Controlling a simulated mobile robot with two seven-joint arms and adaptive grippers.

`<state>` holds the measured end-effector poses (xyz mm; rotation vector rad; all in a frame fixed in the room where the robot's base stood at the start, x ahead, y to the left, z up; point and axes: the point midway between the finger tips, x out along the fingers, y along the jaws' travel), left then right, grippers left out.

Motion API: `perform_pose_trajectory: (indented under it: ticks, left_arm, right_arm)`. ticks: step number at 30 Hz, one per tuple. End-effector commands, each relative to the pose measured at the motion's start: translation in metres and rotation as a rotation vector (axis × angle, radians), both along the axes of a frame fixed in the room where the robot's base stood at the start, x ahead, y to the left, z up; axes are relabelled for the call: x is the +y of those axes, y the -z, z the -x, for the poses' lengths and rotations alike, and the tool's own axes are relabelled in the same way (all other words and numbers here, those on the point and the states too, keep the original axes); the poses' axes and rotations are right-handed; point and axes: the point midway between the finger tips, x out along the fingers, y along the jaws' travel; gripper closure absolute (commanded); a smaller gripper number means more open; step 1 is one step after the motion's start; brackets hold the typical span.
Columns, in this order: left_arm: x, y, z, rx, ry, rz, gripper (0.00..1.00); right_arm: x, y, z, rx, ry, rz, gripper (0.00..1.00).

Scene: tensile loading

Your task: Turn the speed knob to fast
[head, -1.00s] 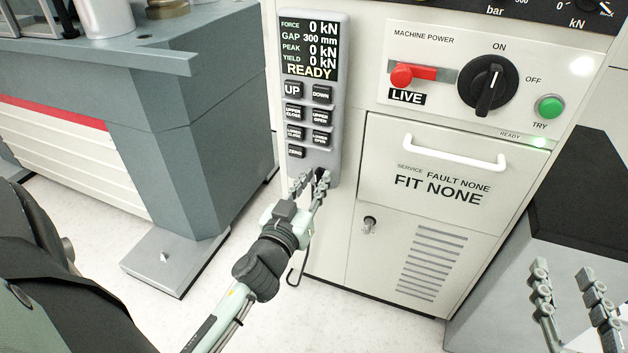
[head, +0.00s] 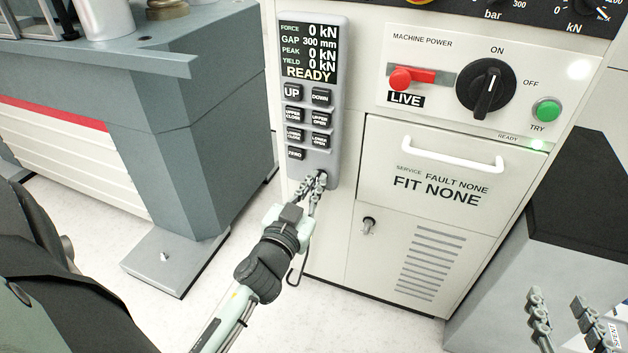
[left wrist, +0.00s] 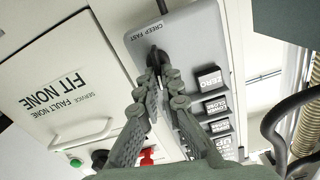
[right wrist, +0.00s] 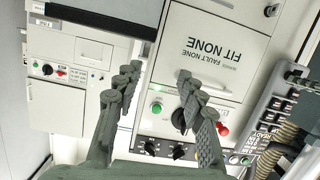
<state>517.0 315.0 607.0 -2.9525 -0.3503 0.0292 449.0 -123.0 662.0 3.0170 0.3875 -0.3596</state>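The speed knob (left wrist: 153,54) is a small dark knob on the grey control pendant (head: 331,100), beside the label CREEP FAST (left wrist: 146,32) in the left wrist view. My left gripper (head: 314,182) is at the pendant's lower end, its fingers close together with the tips at the knob; it also shows in the left wrist view (left wrist: 160,75). The fingertips appear closed on the knob and cover part of it, so its pointing direction is unclear. My right gripper (right wrist: 160,75) is open and empty, low at the right edge of the head view (head: 558,303).
Above the knob are several black buttons (head: 307,122) and a display reading READY (head: 309,52). To the right are the machine power switch (head: 487,88), a red lever (head: 412,77), a green button (head: 547,109) and a white drawer handle (head: 452,157).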

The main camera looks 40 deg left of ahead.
Motion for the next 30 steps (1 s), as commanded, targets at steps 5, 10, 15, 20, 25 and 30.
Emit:
perform_pose_trajectory:
  ticks: [5,10,15,20,25,30]
  left_arm:
    - [-0.002,-0.001,0.000,0.038,-0.001,-0.153,1.00]
    - [-0.003,0.000,-0.001,0.073,-0.001,-0.299,1.00]
    - [-0.004,0.001,-0.001,0.103,0.000,-0.425,1.00]
    - [-0.005,0.002,-0.001,0.124,0.000,-0.514,1.00]
    - [-0.006,0.003,-0.001,0.140,0.000,-0.576,1.00]
    - [-0.006,0.003,-0.001,0.147,0.001,-0.606,1.00]
  right_arm:
    - [-0.015,0.020,0.005,0.106,0.026,0.046,0.60]
    - [-0.027,0.037,0.012,0.192,0.048,0.082,0.60]
    - [-0.037,0.049,0.018,0.254,0.065,0.107,0.60]
    - [-0.042,0.056,0.022,0.292,0.075,0.121,0.60]
    - [-0.046,0.060,0.025,0.317,0.081,0.130,0.60]
    - [-0.047,0.062,0.026,0.328,0.084,0.134,0.60]
